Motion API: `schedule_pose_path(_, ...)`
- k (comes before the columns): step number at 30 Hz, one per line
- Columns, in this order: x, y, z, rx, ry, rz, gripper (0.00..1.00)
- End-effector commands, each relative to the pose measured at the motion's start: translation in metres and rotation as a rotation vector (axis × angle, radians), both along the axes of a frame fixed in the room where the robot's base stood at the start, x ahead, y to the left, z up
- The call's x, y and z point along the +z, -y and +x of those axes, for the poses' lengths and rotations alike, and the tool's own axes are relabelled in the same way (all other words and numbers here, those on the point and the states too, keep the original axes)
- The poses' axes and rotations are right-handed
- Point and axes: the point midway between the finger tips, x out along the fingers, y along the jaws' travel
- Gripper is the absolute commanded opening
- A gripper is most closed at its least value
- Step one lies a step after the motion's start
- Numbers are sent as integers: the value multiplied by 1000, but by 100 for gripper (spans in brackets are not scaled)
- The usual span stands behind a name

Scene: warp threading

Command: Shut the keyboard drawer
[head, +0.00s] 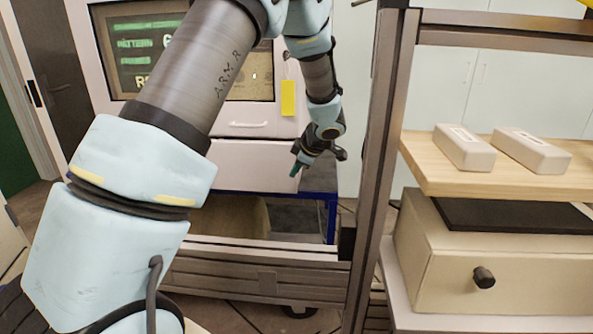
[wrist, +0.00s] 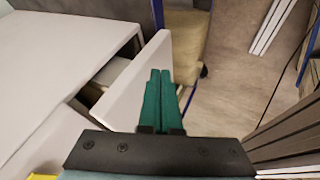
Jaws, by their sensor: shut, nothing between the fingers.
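The keyboard drawer's white front panel (wrist: 132,82) stands out from the pale cabinet in the wrist view, with a dark gap behind it. A light-coloured surface shows inside that gap. In the head view, a plain white front (head: 255,166) sits low on the console, partly behind my arm. My gripper (head: 296,169) is at the right end of this front. Its green fingers (wrist: 160,100) are shut together and empty, beside the outer face of the front panel in the wrist view. I cannot tell if they touch it.
A metal frame post (head: 378,150) stands right of my gripper. A wooden shelf (head: 480,184) with two white boxes is farther right. Floor shows in the wrist view (wrist: 235,60).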

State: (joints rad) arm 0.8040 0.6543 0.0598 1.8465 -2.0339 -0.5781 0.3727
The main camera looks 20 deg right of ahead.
Motion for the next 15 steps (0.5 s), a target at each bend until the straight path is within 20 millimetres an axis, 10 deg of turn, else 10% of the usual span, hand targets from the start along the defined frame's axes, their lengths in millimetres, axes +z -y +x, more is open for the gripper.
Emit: schedule_pose_path(15, 1, 4, 9, 0, -1, 1, 0)
